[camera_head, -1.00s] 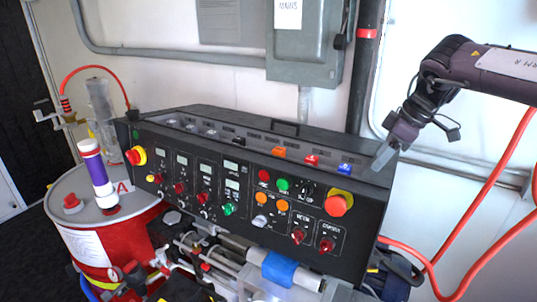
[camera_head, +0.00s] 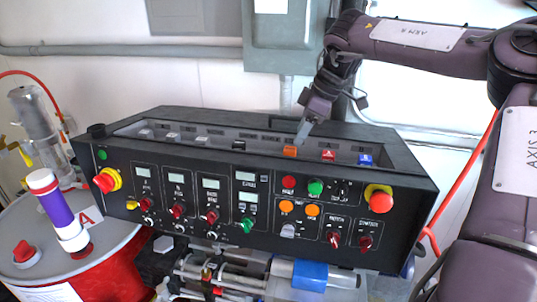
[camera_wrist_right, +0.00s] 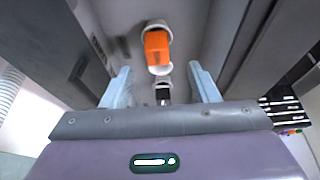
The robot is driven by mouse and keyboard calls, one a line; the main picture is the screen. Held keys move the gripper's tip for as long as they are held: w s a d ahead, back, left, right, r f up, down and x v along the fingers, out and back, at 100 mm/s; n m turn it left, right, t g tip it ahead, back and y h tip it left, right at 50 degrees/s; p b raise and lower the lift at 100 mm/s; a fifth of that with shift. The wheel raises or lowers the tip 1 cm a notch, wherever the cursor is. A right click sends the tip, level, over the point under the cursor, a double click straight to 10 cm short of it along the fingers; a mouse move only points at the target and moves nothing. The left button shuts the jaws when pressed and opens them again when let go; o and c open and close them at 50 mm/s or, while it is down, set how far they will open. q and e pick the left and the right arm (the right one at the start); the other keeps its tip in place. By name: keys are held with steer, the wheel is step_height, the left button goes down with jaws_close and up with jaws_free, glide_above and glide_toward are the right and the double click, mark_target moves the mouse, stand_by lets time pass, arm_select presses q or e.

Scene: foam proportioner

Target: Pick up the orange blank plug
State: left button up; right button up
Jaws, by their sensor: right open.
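The orange blank plug (camera_head: 290,151) sits in the recessed top tray of the black control console (camera_head: 255,205), right of the tray's middle. In the right wrist view the orange plug (camera_wrist_right: 157,47) stands in a white round socket, ahead of and roughly between the fingers. My right gripper (camera_head: 303,131) is over the tray, close to the orange plug in the head view. It is open with nothing between its fingers (camera_wrist_right: 163,86), and looks apart from the plug. My left gripper is not in view.
A red plug (camera_head: 328,155) and a blue plug (camera_head: 365,159) sit right of the orange one. A black plug (camera_head: 239,145) and several white ones lie to the left. The tray's raised walls border them. A red drum (camera_head: 110,272) stands at left.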

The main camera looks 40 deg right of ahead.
mark_target(291, 149)
steer(key=shift+w+a+f+p, duration=0.15)
steer(key=shift+f+p, duration=0.15)
steer(key=shift+f, duration=0.15)
steer(key=shift+p+x, duration=0.9)
steer(key=shift+x, duration=0.25)
steer(key=p+x, duration=0.2)
steer(key=x, duration=0.1)
steer(key=shift+w+f, duration=0.15)
steer(key=shift+w, duration=0.2)
steer(key=shift+w+f, duration=0.1)
steer(key=shift+f, duration=0.35)
steer(key=c, duration=1.1)
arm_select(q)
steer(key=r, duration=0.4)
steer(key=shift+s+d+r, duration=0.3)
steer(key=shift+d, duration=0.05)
arm_select(e)
steer(key=shift+o, duration=0.2)
steer(key=shift+r, duration=0.1)
